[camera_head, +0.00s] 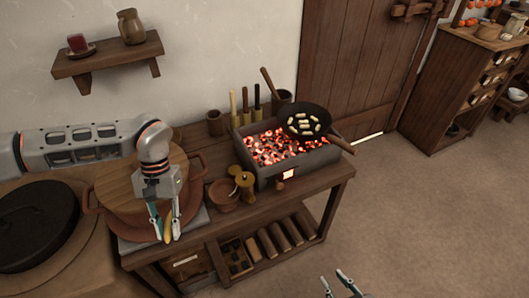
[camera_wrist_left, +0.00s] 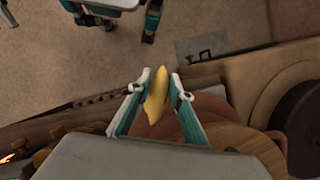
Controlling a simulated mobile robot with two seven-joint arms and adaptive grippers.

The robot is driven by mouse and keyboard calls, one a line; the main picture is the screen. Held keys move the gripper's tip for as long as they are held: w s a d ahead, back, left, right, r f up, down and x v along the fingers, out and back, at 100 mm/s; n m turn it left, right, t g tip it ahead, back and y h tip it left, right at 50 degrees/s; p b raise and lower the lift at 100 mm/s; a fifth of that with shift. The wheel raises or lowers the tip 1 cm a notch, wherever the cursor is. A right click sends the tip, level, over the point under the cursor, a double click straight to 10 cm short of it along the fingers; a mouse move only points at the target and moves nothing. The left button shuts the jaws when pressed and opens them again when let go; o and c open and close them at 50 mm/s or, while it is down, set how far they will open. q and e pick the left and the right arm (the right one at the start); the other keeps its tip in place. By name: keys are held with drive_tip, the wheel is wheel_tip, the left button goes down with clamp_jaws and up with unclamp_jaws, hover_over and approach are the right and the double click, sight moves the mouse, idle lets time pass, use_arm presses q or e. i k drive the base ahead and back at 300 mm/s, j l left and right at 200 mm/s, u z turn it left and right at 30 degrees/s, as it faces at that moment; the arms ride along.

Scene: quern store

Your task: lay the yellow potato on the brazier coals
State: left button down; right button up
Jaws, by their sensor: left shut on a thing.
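The yellow potato (camera_wrist_left: 156,95) is between the fingertips of my left gripper (camera_wrist_left: 160,88) in the left wrist view. In the head view my left gripper (camera_head: 164,222) points down with the potato (camera_head: 168,228) at its tips, over the front edge of the table at left. The brazier (camera_head: 267,166) stands on the table to the right, a grey metal box of glowing coals (camera_head: 270,148). The gripper is to the left of the brazier and apart from it. My right gripper (camera_head: 340,287) is at the bottom edge of the head view, its fingers apart and nothing visible between them.
A black pan (camera_head: 304,118) with pale pieces rests over the brazier's right end. Small wooden bowls and lidded pots (camera_head: 243,180) stand left of the brazier. A large clay vessel with a wooden lid (camera_head: 118,190) lies beneath my left arm. Tall utensils (camera_head: 246,104) stand behind the brazier.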

sight(267, 162)
drive_tip(key=i+l+u, duration=0.1)
drive_tip(key=l+u, duration=0.15)
drive_tip(key=l, duration=0.55)
drive_tip(key=l+u, duration=0.25)
drive_tip(key=l, duration=0.55)
drive_tip(key=i+l+u, duration=0.1)
drive_tip(key=l+u, duration=0.25)
drive_tip(key=l, duration=0.45)
drive_tip(key=l+u, duration=0.4)
drive_tip(key=l, duration=0.4)
drive_tip(key=i+l+u, duration=0.1)
drive_tip(key=l+u, duration=0.3)
drive_tip(key=l, duration=0.35)
drive_tip(key=i+l+u, duration=0.15)
drive_tip(key=l, duration=0.25)
drive_tip(key=i+l+u, duration=0.15)
drive_tip(key=l, duration=0.2)
drive_tip(key=i+l+u, duration=0.15)
drive_tip(key=l, duration=0.3)
drive_tip(key=k+j, duration=0.05)
